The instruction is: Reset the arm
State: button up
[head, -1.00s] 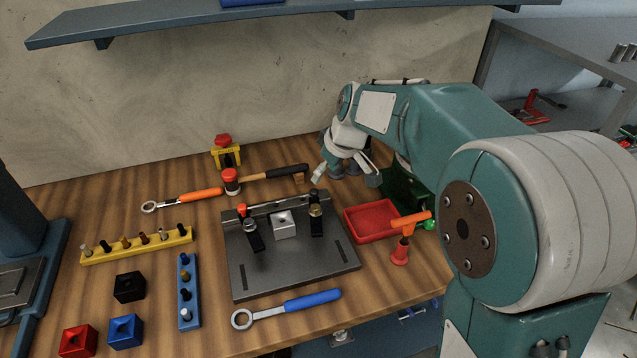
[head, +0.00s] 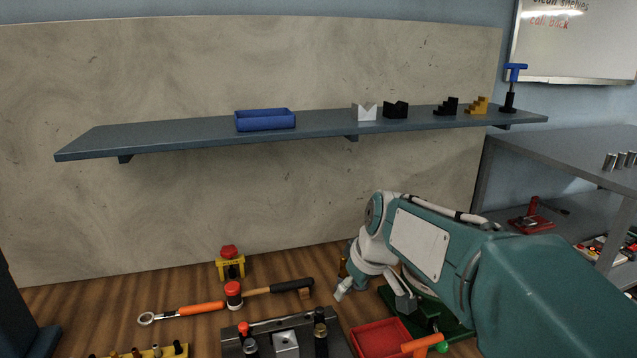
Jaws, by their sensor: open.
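My gripper (head: 375,293) is at the lower right of the head view, on the end of my teal and white arm. It is open, with its fingers apart and pointing down over the back of the wooden bench. Nothing shows between the fingers. It is behind the red tray (head: 381,340) and to the right of the black-handled hammer (head: 268,290). My forearm hides part of the bench's right side.
A wall shelf (head: 200,140) holds a blue bin (head: 265,120) and several small blocks. An orange-handled wrench (head: 200,308), a yellow and red fixture (head: 230,263) and a dark clamping plate (head: 310,332) are on the bench. A grey rack (head: 560,150) stands at right.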

jog(key=s+d+m+t+h, duration=0.1)
jog(key=s+d+m, duration=0.3)
jog(key=s, duration=0.7)
jog(key=s+d+f+m+t+h, duration=0.1)
jog(key=s+d+m, duration=0.2)
jog(key=s, duration=0.8)
jog(key=shift+s+d+f+m+h, duration=0.2)
jog(key=shift+s+d+m+h, duration=0.15)
jog(key=shift+d, duration=0.45)
